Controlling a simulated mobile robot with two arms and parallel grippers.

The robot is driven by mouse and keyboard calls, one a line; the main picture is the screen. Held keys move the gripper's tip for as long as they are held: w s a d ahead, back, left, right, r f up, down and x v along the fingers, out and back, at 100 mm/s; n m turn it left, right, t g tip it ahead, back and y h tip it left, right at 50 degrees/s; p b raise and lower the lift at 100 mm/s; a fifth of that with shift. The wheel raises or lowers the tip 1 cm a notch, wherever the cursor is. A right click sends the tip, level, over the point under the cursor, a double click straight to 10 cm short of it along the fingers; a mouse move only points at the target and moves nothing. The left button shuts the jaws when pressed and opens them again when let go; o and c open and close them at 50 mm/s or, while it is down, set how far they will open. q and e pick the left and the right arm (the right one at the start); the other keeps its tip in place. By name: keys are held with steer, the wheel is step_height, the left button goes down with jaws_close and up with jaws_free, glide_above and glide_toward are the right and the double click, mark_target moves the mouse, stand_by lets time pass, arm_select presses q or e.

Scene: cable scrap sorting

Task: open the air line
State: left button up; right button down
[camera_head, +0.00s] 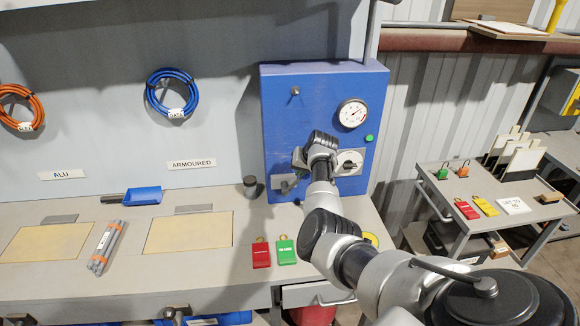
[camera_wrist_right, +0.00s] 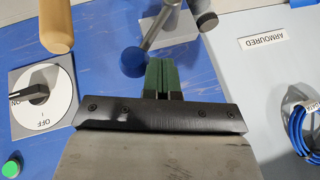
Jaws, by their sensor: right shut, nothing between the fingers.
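A blue panel (camera_head: 280,110) stands on the bench against the wall. In the right wrist view, a metal lever with a blue ball knob (camera_wrist_right: 132,62) sticks out from a grey block (camera_wrist_right: 172,25) on this panel. My right gripper (camera_wrist_right: 164,75) is shut and empty, its green fingertips right beside the ball; I cannot tell whether they touch it. In the head view my right arm reaches to the panel and hides the fingertips and the knob. A round pressure gauge (camera_head: 353,113) is at the panel's upper right. My left gripper is not in view.
A rotary ON/OFF switch (camera_head: 349,162) and a green button (camera_head: 369,138) are close right of my arm. A wooden-coloured handle (camera_wrist_right: 56,25) shows near the lever. Red (camera_head: 261,254) and green (camera_head: 286,251) padlock tags lie on the bench. A trolley (camera_head: 440,205) stands right.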

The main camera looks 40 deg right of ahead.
steer(key=shift+s+d+f+m+t+y+b, duration=0.2)
steer(key=shift+s+d+f+t+y+b, duration=0.15)
steer(key=shift+d+f+y+b, duration=0.15)
steer(key=shift+s+d+f+m+t+y+b, duration=0.2)
steer(key=shift+s+d+f+t+y+b, duration=0.15)
steer(key=shift+d+f+y, duration=0.2)
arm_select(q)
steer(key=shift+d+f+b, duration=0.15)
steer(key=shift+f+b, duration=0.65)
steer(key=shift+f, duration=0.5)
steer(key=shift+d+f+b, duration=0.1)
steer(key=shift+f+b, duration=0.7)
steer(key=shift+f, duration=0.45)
arm_select(e)
steer(key=shift+s+d+f+m+t+y, duration=0.15)
steer(key=shift+s+d+f+t+y, duration=0.15)
steer(key=shift+d+f, duration=0.2)
steer(key=shift+s+d+f+m+t+y, duration=0.15)
steer(key=shift+d+f+t+y, duration=0.2)
steer(key=shift+f, duration=0.2)
steer(key=shift+d, duration=0.1)
